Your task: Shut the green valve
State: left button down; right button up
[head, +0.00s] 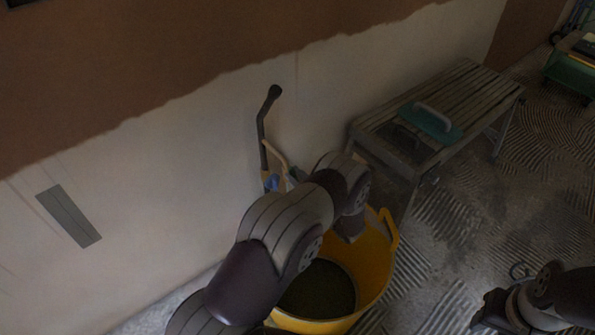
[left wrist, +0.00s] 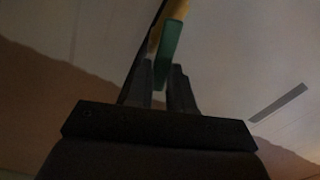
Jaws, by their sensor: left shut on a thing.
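The green valve's flat lever shows in the left wrist view (left wrist: 167,52), standing between the two dark fingers of my left gripper (left wrist: 163,78). The fingers are shut on it. A yellow part (left wrist: 174,12) lies just beyond the lever. In the head view my left arm reaches towards the wall, and its wrist hides most of the gripper and the valve. My right arm shows at the lower right of the head view, away from the wall; I cannot make out its jaws clearly.
A yellow bucket (head: 376,268) with dark contents stands below my left arm. A dark bent pipe or handle (head: 264,122) leans by the wall. A slatted bench (head: 455,88) carries a teal float (head: 433,122). Ridged floor lies open at the right.

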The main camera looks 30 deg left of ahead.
pick_arm(q)
jog(key=s+f+n+b, duration=0.1)
jog(key=n, duration=0.3)
jog(key=s+f+n+b, duration=0.1)
jog(key=n, duration=0.3)
jog(key=a+f+n+b, duration=0.1)
jog(key=n, duration=0.3)
jog(key=shift+s+f, duration=0.15)
jog(key=shift+s, duration=0.25)
jog(key=n, duration=0.1)
jog(key=f+n+b, duration=0.1)
jog(key=shift+n+b, duration=0.3)
jog(key=c, duration=1.1)
grip_release()
